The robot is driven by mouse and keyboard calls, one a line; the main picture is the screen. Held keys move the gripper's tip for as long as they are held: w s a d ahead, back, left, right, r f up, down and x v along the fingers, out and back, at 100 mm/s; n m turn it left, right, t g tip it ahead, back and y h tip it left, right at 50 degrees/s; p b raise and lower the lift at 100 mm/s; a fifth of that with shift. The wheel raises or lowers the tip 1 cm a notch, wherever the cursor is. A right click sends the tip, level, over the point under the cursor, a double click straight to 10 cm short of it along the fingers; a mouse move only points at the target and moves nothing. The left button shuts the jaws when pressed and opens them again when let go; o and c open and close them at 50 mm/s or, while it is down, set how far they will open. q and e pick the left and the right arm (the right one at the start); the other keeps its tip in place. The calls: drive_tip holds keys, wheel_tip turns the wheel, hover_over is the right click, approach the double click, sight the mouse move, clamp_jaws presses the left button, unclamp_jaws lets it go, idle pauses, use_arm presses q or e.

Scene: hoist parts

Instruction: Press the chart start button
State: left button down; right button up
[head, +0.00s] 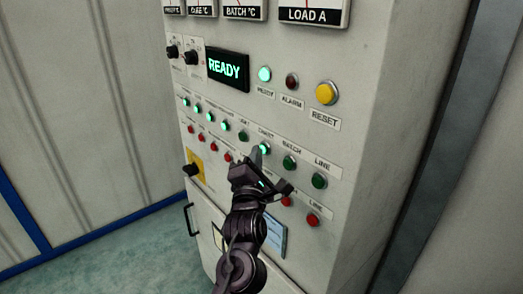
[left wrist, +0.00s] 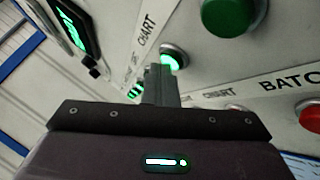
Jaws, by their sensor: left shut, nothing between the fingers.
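The chart start button (head: 264,149) is a round green button, lit, under a label reading CHART on the grey panel. It also shows lit green with a metal rim in the left wrist view (left wrist: 176,57), just beyond the fingertips. My left gripper (head: 257,152) is shut and empty, its tips pointing up at the panel right beside this button in the head view. In the left wrist view the closed fingers (left wrist: 160,73) cover the lower left part of the button. I cannot tell whether the tips touch it. My right gripper is not in view.
The unlit green BATCH button (head: 289,162) and LINE button (head: 319,181) sit to the right. A row of red buttons runs below, partly hidden by my arm. Above are a READY display (head: 227,68) and a yellow RESET button (head: 326,93). A black handle (head: 191,219) sticks out lower left.

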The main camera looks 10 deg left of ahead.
use_arm(q)
drive_tip(key=shift+w+d+r, duration=0.1)
drive_tip(key=shift+d+r, duration=0.05)
idle(0.3)
drive_tip(key=shift+s+a, duration=0.45)
drive_tip(key=shift+s, duration=0.3)
drive_tip(key=s+a, duration=0.3)
drive_tip(key=shift+s+a+b, duration=0.15)
drive_tip(key=shift+s+b, duration=0.2)
drive_tip(key=shift+s, duration=0.05)
idle(0.3)
